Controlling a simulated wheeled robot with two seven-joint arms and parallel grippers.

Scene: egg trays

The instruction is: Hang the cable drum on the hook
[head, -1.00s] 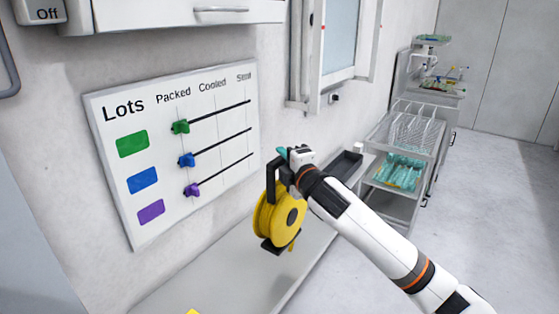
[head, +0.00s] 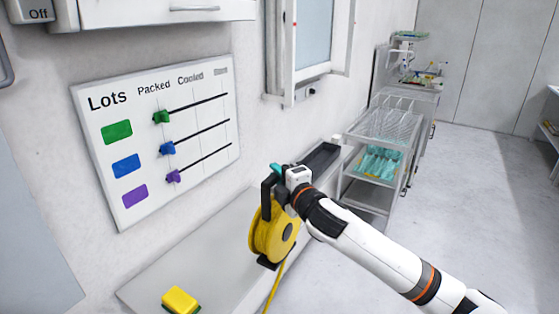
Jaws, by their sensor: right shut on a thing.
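The cable drum (head: 270,234) is a yellow reel with a black handle and black foot. My right gripper (head: 279,180) is shut on its black handle and holds the drum upright over the front edge of the grey counter. The fingertips are partly hidden by the gripper body and handle. A yellow cable hangs down from the drum. I cannot make out a hook in the head view. My left gripper is not in view.
A yellow sponge (head: 179,300) lies on the counter (head: 190,255). A dark tray (head: 318,160) sits at its far end. A Lots board (head: 160,130) hangs on the wall. A trolley with wire baskets (head: 385,130) stands beyond. The floor at right is clear.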

